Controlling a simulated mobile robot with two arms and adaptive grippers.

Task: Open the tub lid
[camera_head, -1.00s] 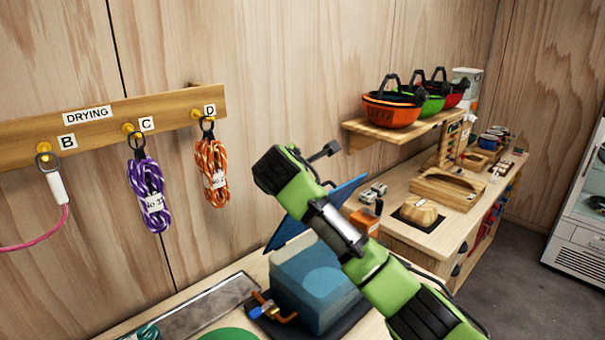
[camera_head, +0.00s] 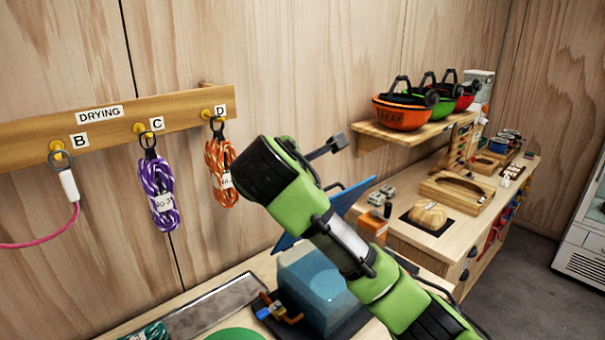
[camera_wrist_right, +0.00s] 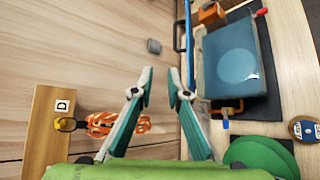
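The blue tub (camera_head: 318,290) stands on a dark mat on the near bench, partly hidden by my right arm. Its blue lid (camera_head: 352,196) stands raised at the wall side of the tub, its middle hidden by the arm. In the right wrist view the tub (camera_wrist_right: 235,62) shows from above and the lid (camera_wrist_right: 188,40) appears as a thin, nearly edge-on strip. My right gripper (camera_wrist_right: 160,88) is open and empty, its fingertips apart beside the lid strip, not visibly touching it. In the head view its fingers are hidden behind the arm. My left gripper is not in view.
An orange and blue clip (camera_head: 278,308) lies beside the tub, near a grey tray (camera_head: 215,308) and a green disc (camera_head: 236,335). Ropes hang from the DRYING rack (camera_head: 100,121); the orange one (camera_head: 220,172) is close to my right arm. An orange box (camera_head: 372,228) stands behind the tub.

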